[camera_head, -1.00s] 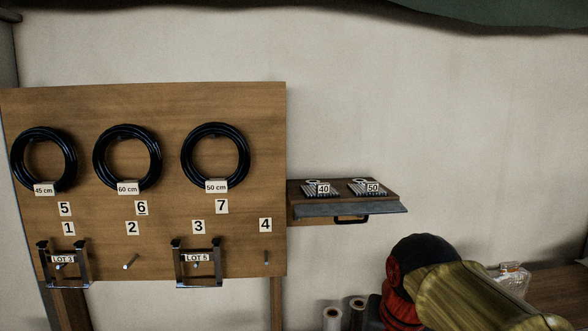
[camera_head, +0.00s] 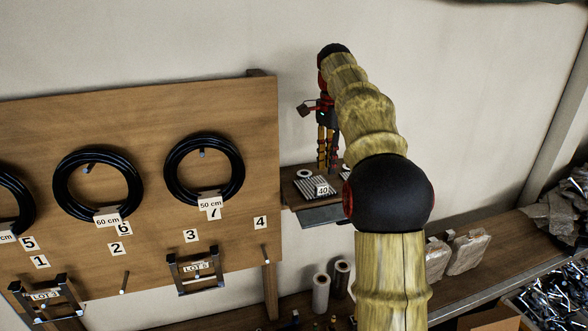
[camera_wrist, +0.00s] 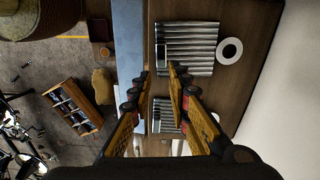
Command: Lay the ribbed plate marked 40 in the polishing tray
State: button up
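The ribbed plate marked 40 (camera_head: 312,187) lies flat on the wooden wall shelf (camera_head: 293,200), with a ring-shaped piece at its back. My gripper (camera_head: 328,168) points down above the shelf, near this plate. The wrist view shows the fingers (camera_wrist: 159,70) apart with nothing between them. There, a ribbed plate (camera_wrist: 190,48) lies past the fingertips with its ring (camera_wrist: 229,51); by its place it seems to be the 40 plate. A second ribbed plate (camera_wrist: 167,118) is partly behind the fingers. My arm hides the plate marked 50 in the head view. I cannot identify the polishing tray.
A pegboard (camera_head: 120,170) with black hoses and lot frames stands left of the shelf. A grey strip (camera_wrist: 130,45) runs along the shelf front. Below are rolls (camera_head: 321,292) and a bench with wrapped packs (camera_head: 466,251). The wall (camera_wrist: 295,95) is close behind the shelf.

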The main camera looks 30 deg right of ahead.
aim_at(325, 184)
jog(key=shift+w+d, duration=0.15)
notch_tip(325, 184, down, 2)
jog(key=shift+f, duration=0.25)
jog(key=f, duration=0.4)
jog(key=shift+a, duration=0.35)
jog(key=shift+f, duration=0.5)
jog(key=shift+c, duration=1.1)
grip_shut()
